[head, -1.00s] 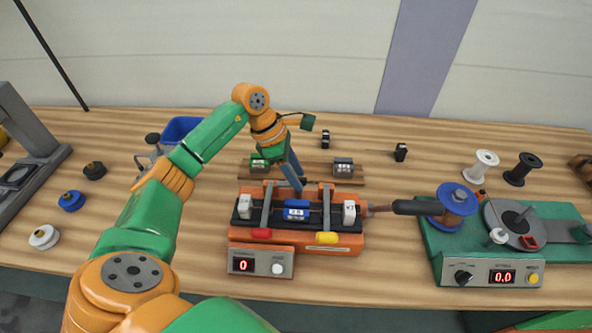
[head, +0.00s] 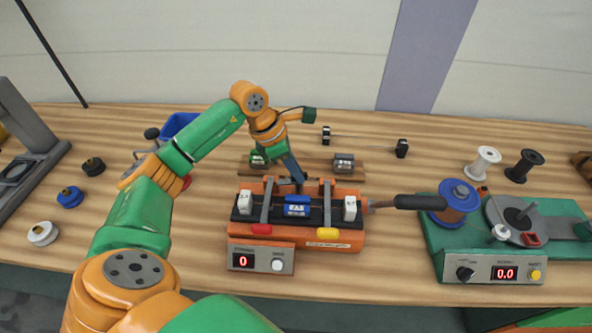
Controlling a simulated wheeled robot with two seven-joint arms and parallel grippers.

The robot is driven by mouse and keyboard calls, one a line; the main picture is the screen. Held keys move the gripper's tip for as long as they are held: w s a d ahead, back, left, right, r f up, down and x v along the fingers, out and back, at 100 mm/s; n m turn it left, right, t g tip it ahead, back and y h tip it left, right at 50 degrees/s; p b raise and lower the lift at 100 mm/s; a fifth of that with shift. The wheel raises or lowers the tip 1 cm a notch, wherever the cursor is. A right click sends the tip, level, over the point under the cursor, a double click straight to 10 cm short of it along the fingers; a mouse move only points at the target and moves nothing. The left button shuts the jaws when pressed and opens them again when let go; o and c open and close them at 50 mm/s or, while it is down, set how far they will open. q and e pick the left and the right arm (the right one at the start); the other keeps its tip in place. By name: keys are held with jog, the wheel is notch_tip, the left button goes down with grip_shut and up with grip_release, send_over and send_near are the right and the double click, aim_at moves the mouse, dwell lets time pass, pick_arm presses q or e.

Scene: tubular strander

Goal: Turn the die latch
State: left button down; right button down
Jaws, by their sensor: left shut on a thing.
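The orange strander unit (head: 345,241) stands at the middle of the table. It carries a blue block (head: 297,206) between two grey lever arms, one with a red grip (head: 261,230) and one with a yellow grip (head: 327,233). My left gripper (head: 298,181) reaches down from behind, just beyond the blue block at the unit's rear edge. It is shut on a small part there, which I take to be the die latch; the fingers hide most of it. My right gripper is out of view.
A dark rod leads right to a blue-flanged spool (head: 459,194) on a green winder (head: 450,261). White (head: 483,163) and black (head: 524,166) spools stand at the back right. Several small spools lie at left. A wooden rack (head: 346,178) sits behind the unit.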

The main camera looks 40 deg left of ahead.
pick_arm(q)
jog(key=n+t+y+b, duration=0.1)
jog(key=n, duration=0.2)
jog(key=shift+d+n, duration=0.1)
jog(key=shift+n, duration=0.2)
jog(key=n+y, duration=0.1)
jog(key=n, duration=0.1)
jog(key=n+b, duration=0.1)
jog(key=n, duration=0.1)
jog(key=shift+d+n+t+y+b, duration=0.15)
jog(key=shift+n+t+y+b, duration=0.15)
jog(key=shift+y, duration=0.1)
jog(key=n, duration=0.2)
jog(key=n+y+b, duration=0.1)
jog(key=n, duration=0.1)
jog(key=shift+d+r+y, duration=0.1)
jog(key=shift+y, duration=0.2)
jog(key=shift+n+y+b, duration=0.35)
jog(key=shift+n+y, duration=0.25)
jog(key=shift+n, duration=0.9)
jog(key=c, duration=0.9)
grip_release()
